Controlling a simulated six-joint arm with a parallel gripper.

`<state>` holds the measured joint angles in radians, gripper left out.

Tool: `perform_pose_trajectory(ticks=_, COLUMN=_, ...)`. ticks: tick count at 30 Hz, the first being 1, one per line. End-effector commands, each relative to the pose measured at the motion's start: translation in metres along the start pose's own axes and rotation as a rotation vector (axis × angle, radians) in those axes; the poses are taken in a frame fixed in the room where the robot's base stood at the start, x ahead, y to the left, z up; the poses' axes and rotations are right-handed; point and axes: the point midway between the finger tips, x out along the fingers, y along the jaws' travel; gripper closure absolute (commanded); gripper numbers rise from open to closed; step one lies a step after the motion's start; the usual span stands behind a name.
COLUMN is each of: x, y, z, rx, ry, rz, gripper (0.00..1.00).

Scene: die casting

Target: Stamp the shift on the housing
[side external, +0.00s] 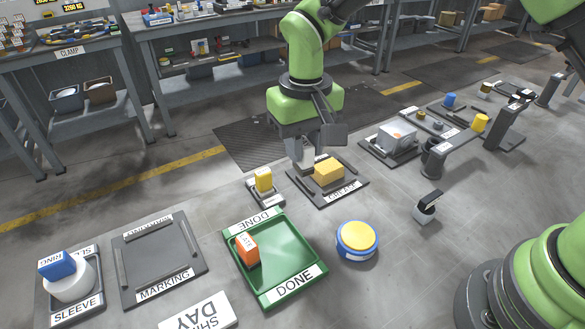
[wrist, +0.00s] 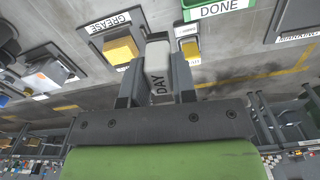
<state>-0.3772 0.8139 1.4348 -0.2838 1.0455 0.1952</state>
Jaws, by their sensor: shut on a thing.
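My gripper (side external: 303,158) is shut on a pale grey block stamp (wrist: 158,62) marked DAY. In the wrist view the stamp sits between the two dark fingers of my gripper (wrist: 158,82). In the side view it hangs just left of the yellow block on the GREASE plate; whether it touches anything there is unclear. A grey box with an orange spot, which looks like the housing (side external: 396,138), sits on a dark plate at the right; it also shows at the left of the wrist view (wrist: 48,76). The MARKING plate (side external: 160,262) is empty.
A yellow block (side external: 328,171) lies on the GREASE plate. The green DONE tray (side external: 285,262) holds an orange block (side external: 247,248). A round blue tin with a yellow top (side external: 357,240) stands beside it. A SHIFT DAY card (side external: 198,312) lies in front.

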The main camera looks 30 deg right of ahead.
Motion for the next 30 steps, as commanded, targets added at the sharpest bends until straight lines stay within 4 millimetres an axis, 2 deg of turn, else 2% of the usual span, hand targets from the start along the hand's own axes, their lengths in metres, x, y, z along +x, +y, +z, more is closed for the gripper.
perform_pose_trajectory(ticks=1, x=-0.001, y=0.022, z=-0.018, rx=0.060, ry=0.002, rz=0.000, gripper=0.90)
perform_pose_trajectory(ticks=3, x=-0.002, y=0.053, z=-0.038, rx=0.136, ry=0.001, rz=0.001, gripper=0.90)
perform_pose_trajectory(ticks=5, x=-0.004, y=0.081, z=-0.052, rx=0.198, ry=0.001, rz=0.002, gripper=0.90)
perform_pose_trajectory(ticks=9, x=-0.008, y=0.151, z=-0.076, rx=0.344, ry=0.000, rz=0.001, gripper=0.90)
perform_pose_trajectory(ticks=15, x=-0.013, y=0.240, z=-0.086, rx=0.521, ry=0.000, rz=-0.001, gripper=0.90)
perform_pose_trajectory(ticks=18, x=-0.015, y=0.271, z=-0.084, rx=0.581, ry=0.000, rz=-0.002, gripper=0.90)
perform_pose_trajectory(ticks=23, x=-0.016, y=0.298, z=-0.080, rx=0.633, ry=0.000, rz=-0.004, gripper=0.90)
perform_pose_trajectory(ticks=30, x=-0.002, y=0.303, z=-0.079, rx=0.641, ry=-0.003, rz=-0.002, gripper=0.90)
